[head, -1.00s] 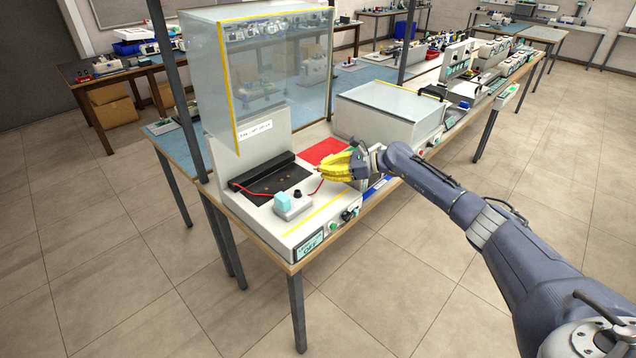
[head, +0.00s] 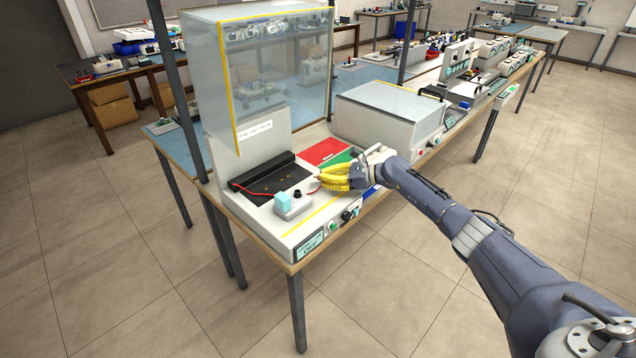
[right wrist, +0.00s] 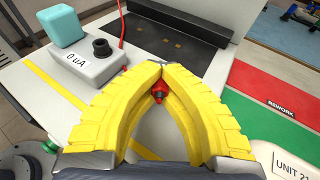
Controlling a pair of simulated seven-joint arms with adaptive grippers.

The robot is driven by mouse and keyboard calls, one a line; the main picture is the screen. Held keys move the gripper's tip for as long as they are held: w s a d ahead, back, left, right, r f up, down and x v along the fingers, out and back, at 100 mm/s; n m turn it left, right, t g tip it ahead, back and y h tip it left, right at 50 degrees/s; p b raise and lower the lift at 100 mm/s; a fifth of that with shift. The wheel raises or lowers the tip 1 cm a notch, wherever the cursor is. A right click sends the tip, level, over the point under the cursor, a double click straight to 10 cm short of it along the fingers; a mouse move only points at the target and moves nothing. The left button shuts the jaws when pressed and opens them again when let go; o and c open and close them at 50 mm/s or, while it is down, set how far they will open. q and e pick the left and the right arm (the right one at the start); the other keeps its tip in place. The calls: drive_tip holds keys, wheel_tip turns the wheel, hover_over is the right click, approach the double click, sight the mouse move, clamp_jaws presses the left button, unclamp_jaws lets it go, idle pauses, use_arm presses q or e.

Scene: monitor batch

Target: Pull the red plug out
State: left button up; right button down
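The red plug (right wrist: 158,92) shows in the right wrist view between the yellow fingers, just behind their tips. My right gripper (head: 320,180) has its fingers closed together at the tips around it, above the front right of the pale test bench unit. The same gripper shows in the right wrist view (right wrist: 159,70). The plug's far end and any socket under it are hidden by the fingers. A grey meter box (right wrist: 95,62) reading 0 uA, with a black knob and a light blue block, sits just left of the fingers. My left gripper is out of view.
A black panel (head: 276,181) with a red lead lies behind the meter box. A clear shield (head: 275,85) stands at the back left. A red pad (head: 322,151) and a green pad (head: 343,158) lie behind the gripper. A lidded grey box (head: 385,110) stands right of them.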

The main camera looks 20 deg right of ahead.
drive_tip(key=shift+f, duration=1.05)
drive_tip(key=c, duration=2.1)
unclamp_jaws()
drive_tip(key=shift+c, duration=0.2)
drive_tip(key=o, duration=0.6)
drive_tip(key=v, duration=1.2)
drive_tip(key=shift+s, duration=0.1)
